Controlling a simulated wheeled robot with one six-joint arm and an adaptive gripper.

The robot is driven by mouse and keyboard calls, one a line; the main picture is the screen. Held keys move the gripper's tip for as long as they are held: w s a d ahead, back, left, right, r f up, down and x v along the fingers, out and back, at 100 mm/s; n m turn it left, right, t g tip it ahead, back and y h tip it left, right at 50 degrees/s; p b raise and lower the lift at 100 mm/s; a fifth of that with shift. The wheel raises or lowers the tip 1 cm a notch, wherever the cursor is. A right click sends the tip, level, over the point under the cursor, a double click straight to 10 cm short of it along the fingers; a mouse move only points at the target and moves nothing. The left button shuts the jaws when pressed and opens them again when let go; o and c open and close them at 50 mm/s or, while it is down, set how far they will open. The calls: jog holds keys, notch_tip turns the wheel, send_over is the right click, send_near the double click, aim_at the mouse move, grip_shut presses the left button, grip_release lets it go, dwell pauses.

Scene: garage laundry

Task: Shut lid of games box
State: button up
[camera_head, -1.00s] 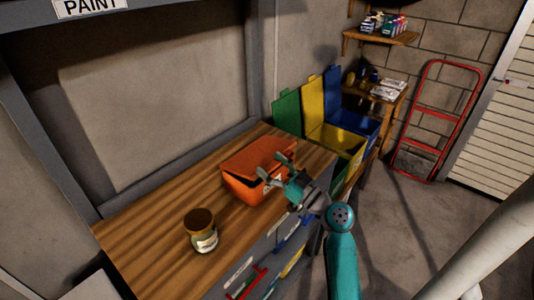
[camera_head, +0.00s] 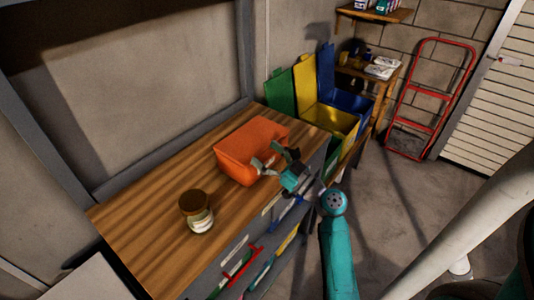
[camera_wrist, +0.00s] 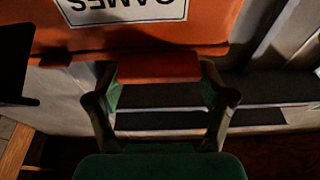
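The orange games box (camera_head: 238,160) stands on the wooden worktop at its far right part. Its lid (camera_head: 255,135) lies down over the box in the head view, with no clear gap showing beneath it. In the wrist view, the upside-down GAMES label (camera_wrist: 125,8) is on the orange surface, and an orange part shows between the fingers of my gripper (camera_wrist: 158,72). I cannot tell whether the fingers touch it.
A brown-lidded jar (camera_head: 197,213) stands on the worktop (camera_head: 150,225) left of the box. Green, yellow and blue open bins (camera_head: 335,117) stand beyond the worktop's right end. A red folding frame (camera_head: 432,98) leans at the back wall.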

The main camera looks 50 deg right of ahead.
jog(key=shift+o, duration=0.4)
jog(key=shift+r, duration=0.1)
jog(key=shift+s, duration=0.1)
jog(key=v, duration=1.1)
jog(key=shift+s, duration=0.4)
